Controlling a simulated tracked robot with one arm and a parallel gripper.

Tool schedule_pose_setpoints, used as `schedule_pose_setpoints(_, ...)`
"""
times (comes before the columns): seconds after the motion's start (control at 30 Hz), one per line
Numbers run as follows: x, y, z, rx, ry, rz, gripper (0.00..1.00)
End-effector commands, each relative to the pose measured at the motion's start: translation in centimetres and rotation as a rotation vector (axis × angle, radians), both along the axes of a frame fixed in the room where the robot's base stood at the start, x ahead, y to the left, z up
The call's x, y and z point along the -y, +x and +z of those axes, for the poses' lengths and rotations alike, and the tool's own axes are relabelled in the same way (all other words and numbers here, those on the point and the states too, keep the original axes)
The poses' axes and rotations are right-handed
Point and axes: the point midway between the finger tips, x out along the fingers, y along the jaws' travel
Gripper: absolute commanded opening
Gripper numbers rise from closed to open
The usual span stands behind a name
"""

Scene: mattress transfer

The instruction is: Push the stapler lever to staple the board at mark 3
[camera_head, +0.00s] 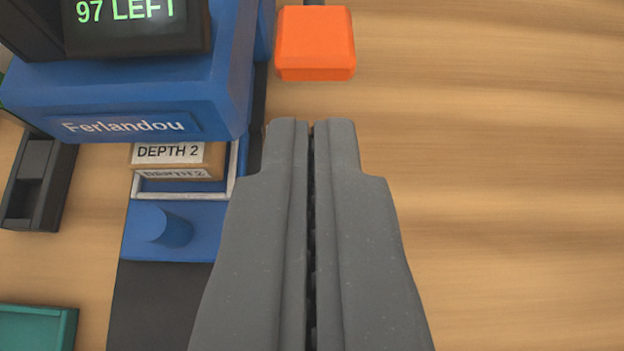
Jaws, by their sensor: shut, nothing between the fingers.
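The blue stapler (150,90) stands at the upper left and bears the name "Ferlandou". Its dark display (135,20) reads "97 LEFT" in green. An orange lever end (315,42) sticks out to the right of the stapler body. My gripper (311,125) is shut and empty. Its fingertips lie below the orange lever end in the picture, with a gap between them. A brown block (215,163) labelled "DEPTH 2" shows under the stapler head, inside a light metal frame. I cannot make out the board or mark 3.
A blue base part with a round knob (170,229) sits in front of the stapler on a dark strip (155,300). A black holder (38,182) is at the left, and a teal tray (35,330) at the lower left. The wooden table (500,200) is clear on the right.

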Motion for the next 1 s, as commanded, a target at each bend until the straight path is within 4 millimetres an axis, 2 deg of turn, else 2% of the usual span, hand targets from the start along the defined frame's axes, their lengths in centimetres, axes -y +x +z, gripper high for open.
schedule_pose_setpoints(0.2,-0.2,-2.5,1.3,-0.001,0.001,0.001,0.0)
schedule_pose_setpoints(0.4,-0.4,-3.7,2.1,0.001,0.0,0.001,0.0)
schedule_pose_setpoints(0.87,-0.5,-4.2,2.3,0.0,0.0,0.002,0.0)
schedule_pose_setpoints(0.93,-0.5,-4.1,2.6,0.003,0.0,0.003,0.0)
schedule_pose_setpoints(1.0,-0.6,-3.8,3.8,0.012,0.0,0.005,0.0)
